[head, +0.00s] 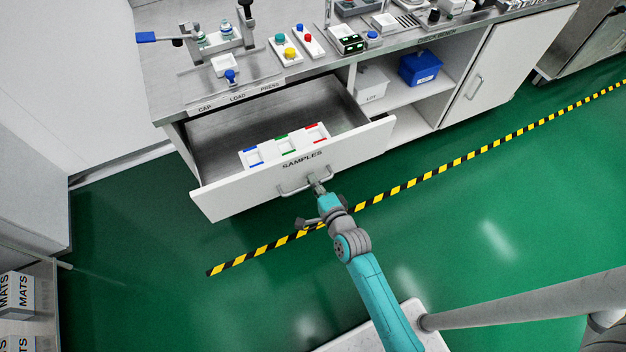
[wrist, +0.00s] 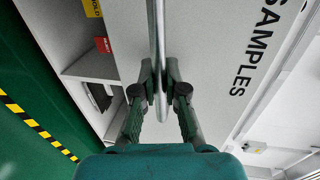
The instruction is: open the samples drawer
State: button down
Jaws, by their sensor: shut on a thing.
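The samples drawer (head: 345,154) is a white drawer with "SAMPLES" on its front, and it is pulled well out of the bench. Its front also shows in the wrist view (wrist: 205,50). Inside it lie white trays (head: 284,145) with blue, green and red marks. The drawer handle (head: 290,190) is a metal bar on the front. My gripper (head: 317,184) is at the handle's right part. In the wrist view its fingers (wrist: 161,90) are shut around the handle bar (wrist: 157,35).
The bench top (head: 185,95) above carries a press, button boxes and small devices. To the right are open shelves with a blue bin (head: 420,68) and a closed white door (head: 483,78). A yellow-black floor stripe (head: 430,176) runs past the drawer. Green floor lies clear in front.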

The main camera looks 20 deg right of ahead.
jog(key=shift+f, duration=0.1)
jog(key=c, duration=1.2)
grip_release()
jog(key=shift+s, duration=0.1)
jog(key=v, duration=1.2)
jog(key=s+r+n, duration=0.5)
jog(key=s+n, duration=0.1)
jog(key=s, duration=0.3)
jog(key=s+a+r+n, duration=0.1)
jog(key=s+r+n, duration=0.3)
jog(key=s+n, duration=0.2)
jog(key=s+r+n, duration=0.5)
jog(key=s+n, duration=0.1)
jog(key=s, duration=0.5)
jog(key=shift+s+a+r+g, duration=0.3)
jog(key=shift+s+r+g, duration=0.05)
jog(key=shift+g, duration=0.05)
